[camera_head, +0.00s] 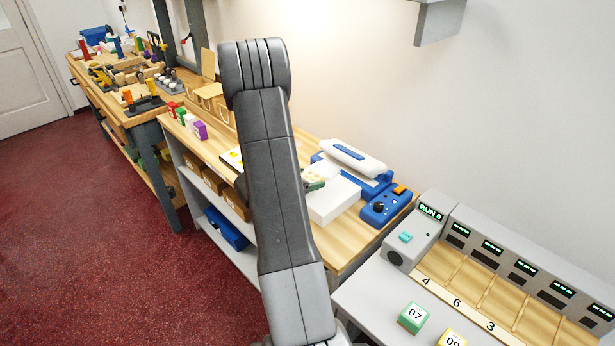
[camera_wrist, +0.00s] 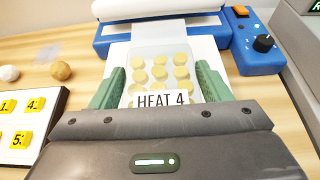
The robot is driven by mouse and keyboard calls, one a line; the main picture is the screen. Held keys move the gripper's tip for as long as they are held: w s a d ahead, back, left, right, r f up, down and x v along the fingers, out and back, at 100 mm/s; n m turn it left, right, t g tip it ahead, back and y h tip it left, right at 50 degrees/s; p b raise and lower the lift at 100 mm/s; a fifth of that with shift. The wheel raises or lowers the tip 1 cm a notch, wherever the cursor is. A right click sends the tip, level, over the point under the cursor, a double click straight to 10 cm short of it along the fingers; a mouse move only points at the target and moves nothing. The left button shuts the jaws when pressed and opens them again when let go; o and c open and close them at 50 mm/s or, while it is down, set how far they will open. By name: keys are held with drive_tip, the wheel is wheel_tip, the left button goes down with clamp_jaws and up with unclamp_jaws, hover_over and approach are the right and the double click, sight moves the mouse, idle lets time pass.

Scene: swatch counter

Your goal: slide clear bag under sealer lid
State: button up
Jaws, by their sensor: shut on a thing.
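The clear bag (camera_wrist: 152,68) holds several yellow discs and carries a white label reading HEAT 4. It lies between the green fingers of my gripper (camera_wrist: 157,88), which is shut on it. The bag's far end reaches toward the blue and white sealer (camera_wrist: 115,35) in the wrist view. The white sealer lid (camera_wrist: 150,8) is above and beyond the bag; whether the bag's edge is under it I cannot tell. In the head view the sealer (camera_head: 379,180) stands on the wooden counter with its white lid (camera_head: 353,157) tilted, and my arm partly hides the gripper (camera_head: 313,182).
A white platform (camera_head: 333,201) lies in front of the sealer. A blue control box (camera_wrist: 254,45) with a black knob and orange switch is at right. A tray of yellow numbered tiles (camera_wrist: 28,112) and two small balls are at left. A grey machine (camera_head: 415,230) stands to the right.

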drive_tip(key=shift+w+d+f+b, duration=0.25)
drive_tip(key=shift+f, duration=0.45)
drive_tip(key=shift+w+d+f+b, duration=0.2)
drive_tip(key=shift+f+b, duration=0.1)
drive_tip(key=shift+f, duration=0.35)
drive_tip(key=shift+w+d+f+b, duration=0.25)
drive_tip(key=shift+f, duration=0.45)
drive_tip(key=shift+w+d+b, duration=1.6)
drive_tip(key=shift+w+d, duration=1)
drive_tip(key=shift+f+b, duration=0.2)
drive_tip(key=shift+b, duration=0.1)
drive_tip(key=o, duration=1.1)
drive_tip(key=shift+c, duration=0.2)
drive_tip(key=shift+a, duration=0.1)
drive_tip(key=b+v, duration=0.2)
drive_tip(key=v, duration=1.1)
drive_tip(key=shift+s+a+r, duration=0.1)
drive_tip(key=shift+s+a, duration=0.1)
drive_tip(key=shift+s, duration=0.15)
drive_tip(key=shift+w, duration=0.1)
